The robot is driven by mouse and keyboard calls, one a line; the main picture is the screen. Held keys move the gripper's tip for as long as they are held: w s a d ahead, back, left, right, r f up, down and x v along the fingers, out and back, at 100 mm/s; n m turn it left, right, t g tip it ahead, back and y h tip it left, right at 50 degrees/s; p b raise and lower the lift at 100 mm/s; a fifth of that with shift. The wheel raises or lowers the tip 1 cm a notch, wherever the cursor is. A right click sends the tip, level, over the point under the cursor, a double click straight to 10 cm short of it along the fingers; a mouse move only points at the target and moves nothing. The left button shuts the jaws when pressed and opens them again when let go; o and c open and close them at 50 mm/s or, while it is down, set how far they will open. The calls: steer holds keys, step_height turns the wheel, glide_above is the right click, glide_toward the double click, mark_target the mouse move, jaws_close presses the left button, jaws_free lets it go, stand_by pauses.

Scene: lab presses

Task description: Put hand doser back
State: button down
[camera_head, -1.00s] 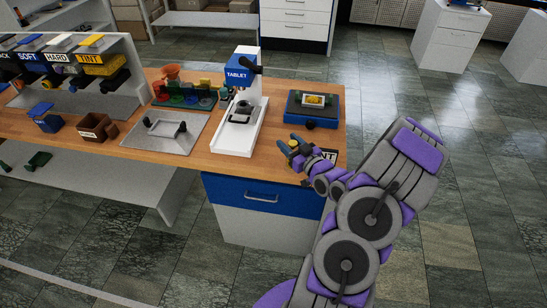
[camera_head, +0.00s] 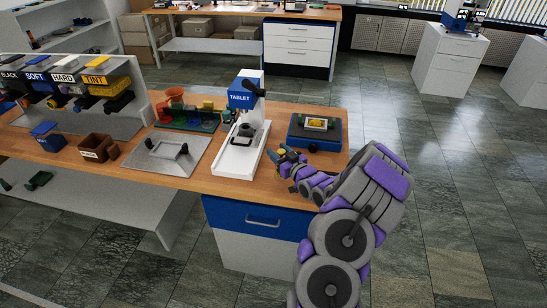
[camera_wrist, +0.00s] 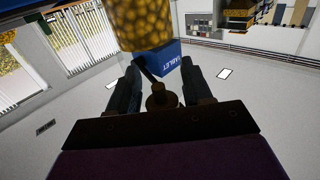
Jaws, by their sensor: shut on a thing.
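My gripper (camera_head: 284,157) is low over the right front of the wooden bench, between the white press and the blue scale. It is shut on a small dark handle with a brownish rounded part between the fingers (camera_wrist: 160,98). An amber cylinder of yellow granules (camera_wrist: 142,22), apparently the hand doser, rises beyond the fingers in the wrist view; its top is cut off. In the head view only a small yellow spot shows at the gripper. The press with a blue TABLET head (camera_head: 242,95) stands just left; its head also shows behind the cylinder in the wrist view (camera_wrist: 170,60).
A blue scale (camera_head: 330,138) with a small tray of yellow material stands behind my gripper. Left of the press are a grey metal plate (camera_head: 167,165), a rack of coloured cups (camera_head: 190,118), a brown box (camera_head: 95,147) and labelled dispensers (camera_head: 65,78).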

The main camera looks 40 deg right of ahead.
steer(key=w+f, duration=0.1)
steer(key=f, duration=0.1)
steer(key=w+f+b, duration=0.1)
steer(key=w, duration=0.1)
steer(key=shift+d+f+b, duration=0.15)
steer(key=shift+f+b, duration=0.15)
steer(key=shift+f, duration=0.05)
steer(key=shift+c, duration=2.4)
jaws_free()
steer(key=shift+d, duration=0.1)
